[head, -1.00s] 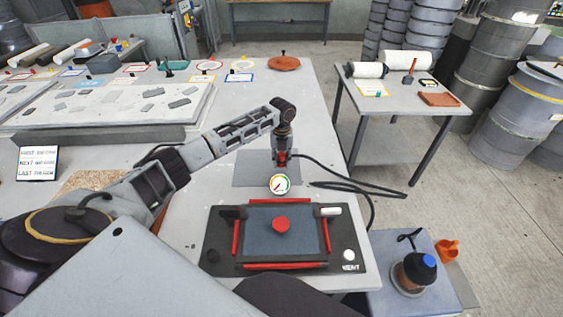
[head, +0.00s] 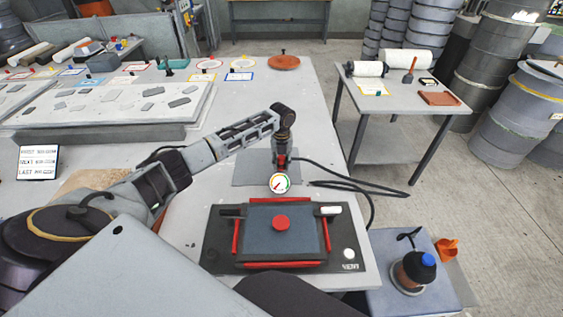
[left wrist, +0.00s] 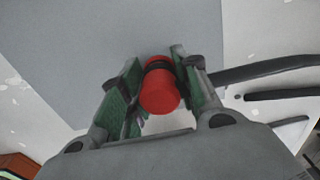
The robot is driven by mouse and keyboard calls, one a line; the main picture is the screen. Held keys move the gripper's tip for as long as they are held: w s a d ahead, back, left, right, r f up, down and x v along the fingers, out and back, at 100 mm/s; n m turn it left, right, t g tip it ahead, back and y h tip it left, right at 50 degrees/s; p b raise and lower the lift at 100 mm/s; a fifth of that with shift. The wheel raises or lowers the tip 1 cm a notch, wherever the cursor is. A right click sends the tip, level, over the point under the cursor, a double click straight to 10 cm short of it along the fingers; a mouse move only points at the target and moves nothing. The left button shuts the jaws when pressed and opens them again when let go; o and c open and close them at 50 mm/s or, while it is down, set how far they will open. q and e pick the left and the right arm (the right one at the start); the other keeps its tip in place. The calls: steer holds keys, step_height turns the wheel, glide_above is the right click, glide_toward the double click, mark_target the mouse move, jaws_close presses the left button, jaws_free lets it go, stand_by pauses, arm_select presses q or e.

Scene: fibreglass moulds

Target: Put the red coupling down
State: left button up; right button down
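The red coupling (head: 281,159) is between the fingers of my left gripper (head: 284,154), above or on the grey mat (head: 248,172); I cannot tell whether it touches the mat. In the left wrist view the red coupling (left wrist: 160,93) sits between the green-padded fingers of the left gripper (left wrist: 158,70), which press against both its sides. My right gripper is not in view.
A round gauge (head: 279,183) stands just in front of the mat. Nearer is a dark board (head: 220,257) with red strips and a red disc (head: 281,223). A small table (head: 379,272) with a blue-capped pot (head: 417,268) is at lower right.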

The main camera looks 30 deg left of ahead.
mark_target(282, 157)
arm_select(q)
steer(key=o, duration=0.4)
steer(key=shift+r, duration=0.15)
steer(key=shift+r+b, duration=0.3)
steer(key=shift+r, duration=6)
